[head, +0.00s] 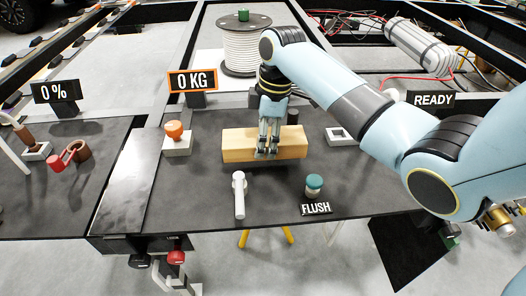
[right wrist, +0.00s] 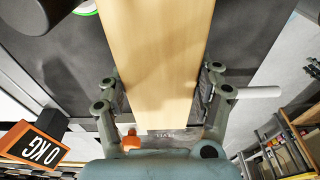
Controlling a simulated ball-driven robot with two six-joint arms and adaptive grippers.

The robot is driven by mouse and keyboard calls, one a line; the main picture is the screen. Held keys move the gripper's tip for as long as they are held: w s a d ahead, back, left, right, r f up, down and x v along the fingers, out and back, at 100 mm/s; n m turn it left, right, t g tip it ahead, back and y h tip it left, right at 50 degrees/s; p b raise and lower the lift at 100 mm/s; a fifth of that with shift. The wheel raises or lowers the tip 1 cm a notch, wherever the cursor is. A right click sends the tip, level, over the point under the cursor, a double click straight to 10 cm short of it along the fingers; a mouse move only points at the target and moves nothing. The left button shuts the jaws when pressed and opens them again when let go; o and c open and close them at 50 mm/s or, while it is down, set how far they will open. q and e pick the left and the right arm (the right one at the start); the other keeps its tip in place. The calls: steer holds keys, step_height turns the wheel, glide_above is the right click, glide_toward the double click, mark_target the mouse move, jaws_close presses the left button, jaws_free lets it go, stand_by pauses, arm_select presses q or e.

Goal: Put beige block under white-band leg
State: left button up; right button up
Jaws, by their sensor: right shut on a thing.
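The beige block (head: 236,146) is a long, light wooden block lying lengthwise across the dark bench top in the head view. My right gripper (head: 267,152) comes down over its middle and is shut on it. In the right wrist view the block (right wrist: 156,60) runs between the two fingers of the right gripper (right wrist: 160,92), one at each side. I cannot tell whether the block touches the bench. I cannot make out a white band. My left gripper is not in view.
The dark bench top (head: 205,200) holds an orange knob (head: 175,130) on a white base, a white lever (head: 239,195), a teal FLUSH button (head: 314,184) and a white square frame (head: 340,136). A cable reel (head: 243,50) stands behind. A 0 KG display (head: 192,82) is at back left.

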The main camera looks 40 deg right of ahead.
step_height(320, 180, down, 4)
steer(key=shift+w, duration=0.15)
steer(key=shift+f, duration=0.1)
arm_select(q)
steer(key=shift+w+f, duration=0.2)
arm_select(e)
steer(key=o, duration=1.4)
steer(key=shift+f, duration=0.1)
steer(key=shift+o, duration=0.2)
